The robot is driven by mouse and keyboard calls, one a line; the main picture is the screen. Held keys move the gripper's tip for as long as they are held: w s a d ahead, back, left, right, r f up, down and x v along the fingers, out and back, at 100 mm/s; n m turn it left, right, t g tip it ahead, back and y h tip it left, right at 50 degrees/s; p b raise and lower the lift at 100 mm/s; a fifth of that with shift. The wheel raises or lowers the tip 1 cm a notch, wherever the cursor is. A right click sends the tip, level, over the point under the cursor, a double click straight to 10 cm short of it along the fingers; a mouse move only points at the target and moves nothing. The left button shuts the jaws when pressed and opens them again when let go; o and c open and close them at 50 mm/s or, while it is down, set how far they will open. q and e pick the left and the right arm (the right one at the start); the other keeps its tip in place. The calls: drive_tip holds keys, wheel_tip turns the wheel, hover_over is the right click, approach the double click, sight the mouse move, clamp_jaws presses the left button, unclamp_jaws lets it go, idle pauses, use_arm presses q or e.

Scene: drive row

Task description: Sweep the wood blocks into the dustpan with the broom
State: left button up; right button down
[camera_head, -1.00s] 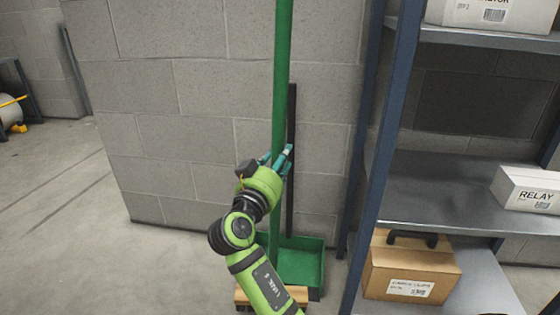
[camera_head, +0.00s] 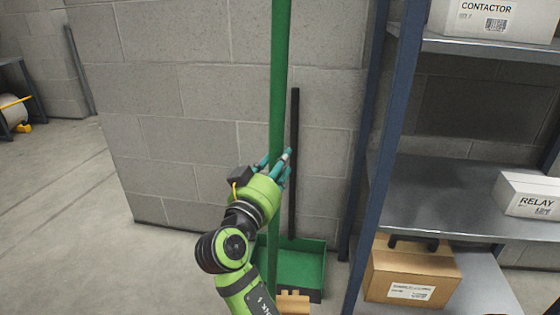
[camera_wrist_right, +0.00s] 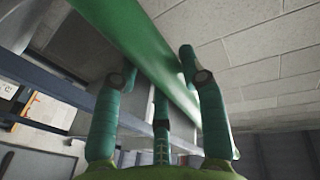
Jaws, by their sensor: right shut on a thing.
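The broom has a long green handle (camera_head: 281,70) that stands nearly upright in front of the wall. My right gripper (camera_head: 277,166) is shut on this handle partway up; in the right wrist view the handle (camera_wrist_right: 135,45) runs between its teal fingers (camera_wrist_right: 160,100). A tan wooden piece (camera_head: 292,303), likely the broom head, shows low behind my right arm, partly hidden. The green dustpan (camera_head: 302,266) sits on the floor against the wall, with an upright black handle (camera_head: 294,160). My right arm covers its left part. No loose wood blocks can be made out. My left gripper is out of view.
A blue-post metal shelf (camera_head: 385,130) stands close on the right, holding a RELAY box (camera_head: 528,193), a CONTACTOR box (camera_head: 495,18) and a cardboard box (camera_head: 412,275). A block wall (camera_head: 190,120) is behind. Open floor (camera_head: 70,220) lies to the left.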

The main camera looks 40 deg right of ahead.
drive_tip(key=s+a+r+b, duration=0.2)
drive_tip(key=s+a, duration=0.7)
drive_tip(key=a, duration=0.1)
drive_tip(key=shift+s+a+r, duration=0.15)
drive_tip(key=shift+s+r, duration=0.1)
drive_tip(key=shift+s, duration=0.1)
idle(0.9)
drive_tip(key=w+d+f+p, duration=0.1)
drive_tip(key=w+d, duration=0.6)
drive_tip(key=d, duration=0.1)
drive_tip(key=shift+w+f+p, duration=0.3)
drive_tip(key=shift+f+p, duration=0.05)
drive_tip(key=shift+p, duration=0.05)
